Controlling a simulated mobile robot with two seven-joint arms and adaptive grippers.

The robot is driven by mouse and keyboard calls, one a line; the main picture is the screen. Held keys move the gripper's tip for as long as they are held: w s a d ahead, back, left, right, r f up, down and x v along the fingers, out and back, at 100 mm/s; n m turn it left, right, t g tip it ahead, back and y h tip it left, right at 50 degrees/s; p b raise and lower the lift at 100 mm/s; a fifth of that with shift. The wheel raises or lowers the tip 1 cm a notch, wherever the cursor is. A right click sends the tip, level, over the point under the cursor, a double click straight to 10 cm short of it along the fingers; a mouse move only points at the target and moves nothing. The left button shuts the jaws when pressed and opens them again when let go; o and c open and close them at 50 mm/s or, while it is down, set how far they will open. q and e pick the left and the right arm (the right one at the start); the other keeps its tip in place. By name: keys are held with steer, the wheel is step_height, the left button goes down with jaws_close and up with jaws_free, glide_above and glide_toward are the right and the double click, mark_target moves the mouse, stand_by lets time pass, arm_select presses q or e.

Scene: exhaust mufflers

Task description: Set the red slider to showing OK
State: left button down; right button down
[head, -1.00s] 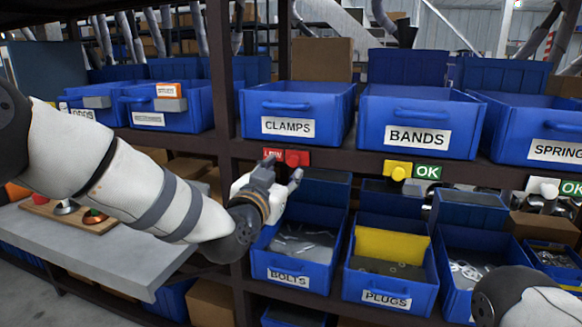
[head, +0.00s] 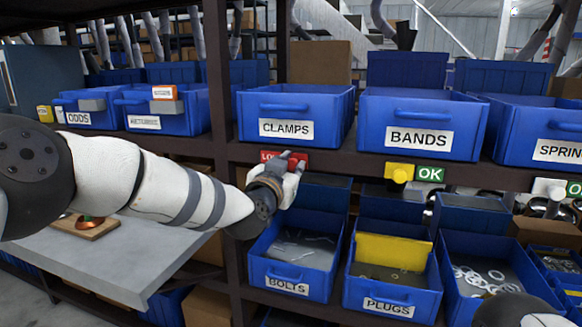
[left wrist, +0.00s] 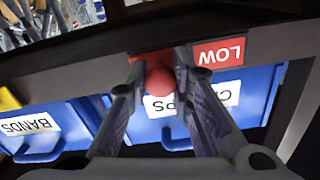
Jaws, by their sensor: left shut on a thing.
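The red slider under the CLAMPS bin has a round red knob (left wrist: 160,77), seen in the left wrist view. Its red plate reads LOW (left wrist: 219,52), upside down in that view. No OK shows on this slider. My left gripper (head: 290,165) is at the shelf edge, shut on the red knob, with one finger on each side of it (left wrist: 154,80). My right gripper is out of view.
The CLAMPS bin (head: 295,101) is just above the slider, the BOLTS bin (head: 288,284) below. To the right are a yellow slider (head: 399,172) showing OK and a white slider (head: 548,187). A grey bench (head: 110,262) lies under my left arm.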

mark_target(269, 158)
arm_select(q)
steer(key=a, duration=0.2)
steer(key=w+a, duration=0.1)
steer(key=a, duration=0.1)
steer(key=w+a, duration=0.1)
steer(key=a, duration=0.1)
steer(key=shift+a+f, duration=0.1)
steer(key=shift+a, duration=0.05)
